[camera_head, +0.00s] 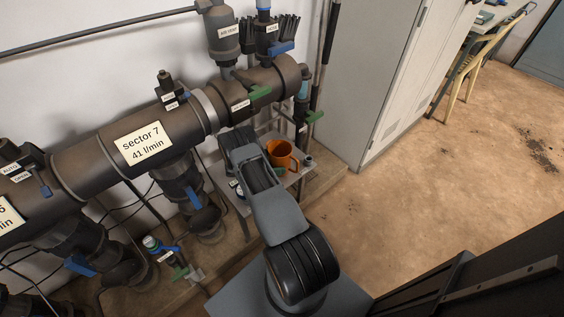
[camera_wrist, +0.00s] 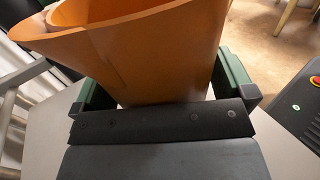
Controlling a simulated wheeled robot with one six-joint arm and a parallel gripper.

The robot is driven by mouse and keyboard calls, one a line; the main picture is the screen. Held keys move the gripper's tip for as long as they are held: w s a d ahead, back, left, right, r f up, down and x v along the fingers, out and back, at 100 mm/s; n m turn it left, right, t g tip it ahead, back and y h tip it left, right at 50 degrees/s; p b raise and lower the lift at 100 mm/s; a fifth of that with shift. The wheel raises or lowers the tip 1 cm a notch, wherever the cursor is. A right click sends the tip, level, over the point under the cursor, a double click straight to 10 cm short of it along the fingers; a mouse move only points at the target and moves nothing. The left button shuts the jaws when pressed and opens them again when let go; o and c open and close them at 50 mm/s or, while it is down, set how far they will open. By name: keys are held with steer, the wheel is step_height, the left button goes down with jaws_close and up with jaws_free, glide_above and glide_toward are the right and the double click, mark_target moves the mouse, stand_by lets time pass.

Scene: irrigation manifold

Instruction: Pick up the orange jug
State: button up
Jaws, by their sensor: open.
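The orange jug (camera_head: 284,153) stands upright on a small grey table (camera_head: 236,204) beside the pipes in the head view. In the wrist view the jug (camera_wrist: 150,55) fills the upper middle, with its wide mouth at the top left. My gripper (camera_wrist: 165,88) is open, with one dark green finger on the left and one on the right of the jug's body. The jug lies between the fingers; I cannot tell whether either touches it. My arm hides part of the table and most of the gripper in the head view.
A large pipe marked sector 7 (camera_head: 145,140) runs behind and left of the table, with valves and levers close by. A grey locker (camera_head: 372,80) stands behind to the right. Small items lie near the jug. The floor (camera_head: 430,180) at right is clear.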

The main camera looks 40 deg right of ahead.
steer(key=shift+c, duration=0.4)
steer(key=c, duration=1.1)
steer(key=shift+r, duration=0.15)
steer(key=shift+c, duration=0.2)
